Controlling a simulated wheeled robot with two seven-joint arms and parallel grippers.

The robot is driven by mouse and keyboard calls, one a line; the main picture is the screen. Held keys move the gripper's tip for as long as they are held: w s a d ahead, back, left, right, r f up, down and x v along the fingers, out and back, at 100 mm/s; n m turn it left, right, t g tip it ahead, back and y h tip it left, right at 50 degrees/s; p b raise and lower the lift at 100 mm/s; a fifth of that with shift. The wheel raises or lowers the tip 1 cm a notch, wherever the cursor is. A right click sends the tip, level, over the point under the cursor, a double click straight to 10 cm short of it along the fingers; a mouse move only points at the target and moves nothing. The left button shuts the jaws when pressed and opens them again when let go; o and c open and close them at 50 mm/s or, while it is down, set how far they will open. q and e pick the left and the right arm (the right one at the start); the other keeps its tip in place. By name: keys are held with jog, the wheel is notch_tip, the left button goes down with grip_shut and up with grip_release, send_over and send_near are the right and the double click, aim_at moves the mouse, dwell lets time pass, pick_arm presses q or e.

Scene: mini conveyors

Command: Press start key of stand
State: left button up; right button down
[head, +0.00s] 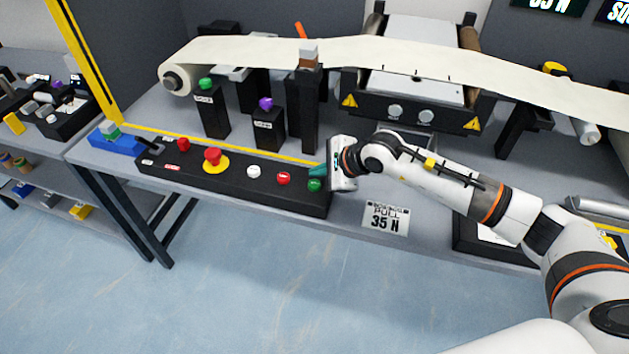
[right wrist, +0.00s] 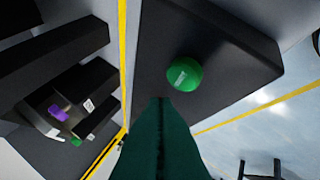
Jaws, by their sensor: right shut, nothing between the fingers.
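The green button (head: 314,185), with a small pale label on its top, sits at the right end of the black control panel (head: 232,188). My right gripper (head: 314,171) is shut and empty, with its dark green fingers just behind the button in the head view. In the right wrist view the shut fingertips (right wrist: 160,100) are close to the green button (right wrist: 185,74), which shows just beyond them and a little to the right. I cannot tell whether they touch it. My left gripper is not in view.
The panel also carries a red button (head: 283,178), a white button (head: 254,171), a red mushroom button (head: 212,157) and a lever (head: 150,145). Black posts with a green knob (head: 206,83) and a purple knob (head: 266,103) stand behind. A pale web (head: 260,51) runs above.

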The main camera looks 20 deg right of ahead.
aim_at(319, 186)
jog(key=shift+r+p, duration=0.8)
jog(key=shift+r, duration=1.2)
